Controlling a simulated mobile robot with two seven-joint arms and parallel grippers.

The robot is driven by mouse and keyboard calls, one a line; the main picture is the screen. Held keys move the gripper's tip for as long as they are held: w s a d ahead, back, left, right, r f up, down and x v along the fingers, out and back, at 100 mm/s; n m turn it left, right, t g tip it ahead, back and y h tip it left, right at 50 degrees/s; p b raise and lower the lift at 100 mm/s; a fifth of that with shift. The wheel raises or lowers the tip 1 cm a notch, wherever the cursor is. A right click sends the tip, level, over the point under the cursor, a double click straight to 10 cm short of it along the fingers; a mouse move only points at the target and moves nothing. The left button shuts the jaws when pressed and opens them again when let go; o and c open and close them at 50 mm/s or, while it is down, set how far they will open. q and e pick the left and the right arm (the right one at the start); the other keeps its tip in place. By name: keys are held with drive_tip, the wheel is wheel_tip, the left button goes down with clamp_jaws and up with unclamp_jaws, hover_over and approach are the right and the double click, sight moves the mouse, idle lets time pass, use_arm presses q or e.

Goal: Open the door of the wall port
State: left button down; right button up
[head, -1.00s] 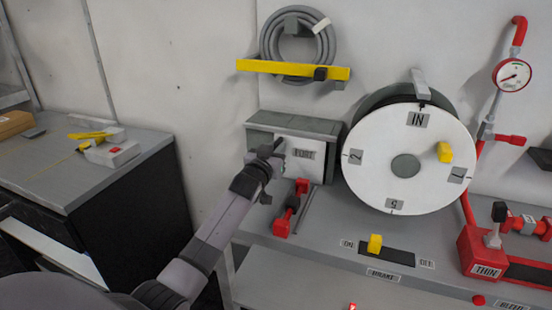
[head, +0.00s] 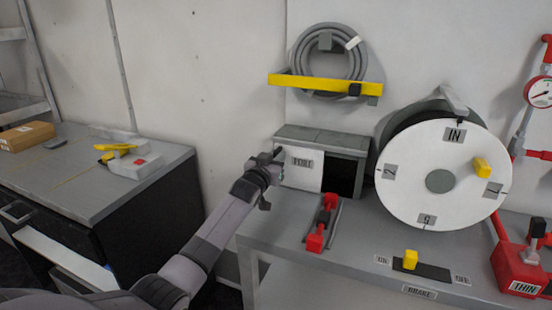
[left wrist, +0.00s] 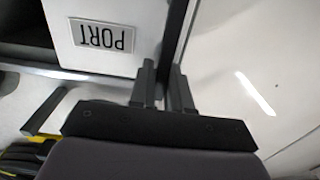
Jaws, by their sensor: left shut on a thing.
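The wall port is a grey box (head: 335,136) on the wall at the back of the bench. Its white door (head: 302,176), labelled PORT, covers the left part of the front. A dark opening (head: 342,178) shows at the right. In the left wrist view the door (left wrist: 98,62) appears upside down, with the dark opening (left wrist: 25,38) beside it. My left gripper (head: 272,158) is at the door's left edge. In the left wrist view its fingers (left wrist: 166,88) are closed on a dark upright handle (left wrist: 176,45) at that edge. My right gripper is in neither view.
A white numbered dial (head: 440,210) stands right of the port. A red fitting (head: 321,222) lies on the bench below it. A hose coil (head: 328,62) and yellow bar (head: 310,83) hang above. A grey cabinet (head: 175,165) stands at left, with clear wall between.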

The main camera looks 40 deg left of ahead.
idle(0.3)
use_arm(q)
drive_tip(key=c, duration=1.2)
unclamp_jaws()
drive_tip(key=shift+o, duration=0.2)
drive_tip(key=shift+s, duration=0.1)
drive_tip(key=v, duration=0.7)
